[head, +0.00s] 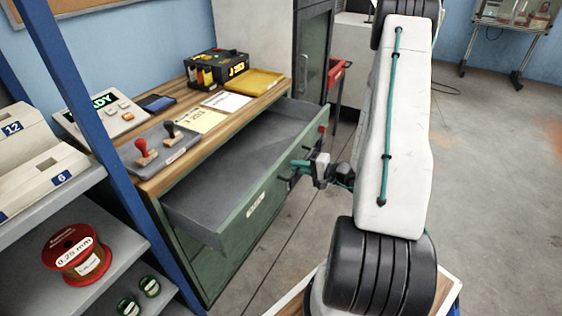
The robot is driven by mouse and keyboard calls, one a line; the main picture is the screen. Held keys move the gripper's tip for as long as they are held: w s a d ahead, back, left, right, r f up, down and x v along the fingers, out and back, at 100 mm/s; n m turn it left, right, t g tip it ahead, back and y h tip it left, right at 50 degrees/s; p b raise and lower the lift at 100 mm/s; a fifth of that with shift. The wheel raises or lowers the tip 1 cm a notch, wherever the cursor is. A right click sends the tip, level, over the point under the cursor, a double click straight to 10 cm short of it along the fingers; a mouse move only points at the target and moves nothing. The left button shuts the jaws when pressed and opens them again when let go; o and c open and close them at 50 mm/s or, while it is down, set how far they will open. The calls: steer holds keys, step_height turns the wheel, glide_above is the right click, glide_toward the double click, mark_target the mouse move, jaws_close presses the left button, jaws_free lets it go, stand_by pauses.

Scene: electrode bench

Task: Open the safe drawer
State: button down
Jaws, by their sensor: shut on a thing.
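The green-fronted drawer (238,221) of the wooden-topped bench stands pulled well out, with its empty grey inside (235,160) showing. Its front bears a small white label, too small to read, and a red knob or button (322,129) near its far end. My gripper (297,172) is at the outer face of the drawer front, right of its middle, shut on the drawer's handle. The handle is mostly hidden by the fingers.
The bench top (180,165) holds a stamp stand (160,145), a control box (105,115), papers, a yellow tray (252,82) and a black battery case (216,68). A blue-posted shelf (85,110) with spools stands at left. The floor (490,200) at right is clear.

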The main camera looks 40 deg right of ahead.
steer(key=shift+f+v, duration=0.15)
steer(key=shift+v, duration=0.6)
steer(key=shift+f+v, duration=0.15)
steer(key=shift+v, duration=0.6)
steer(key=c, duration=1.6)
jaws_free()
steer(key=shift+c, duration=0.2)
steer(key=v, duration=0.7)
steer(key=shift+s, duration=0.4)
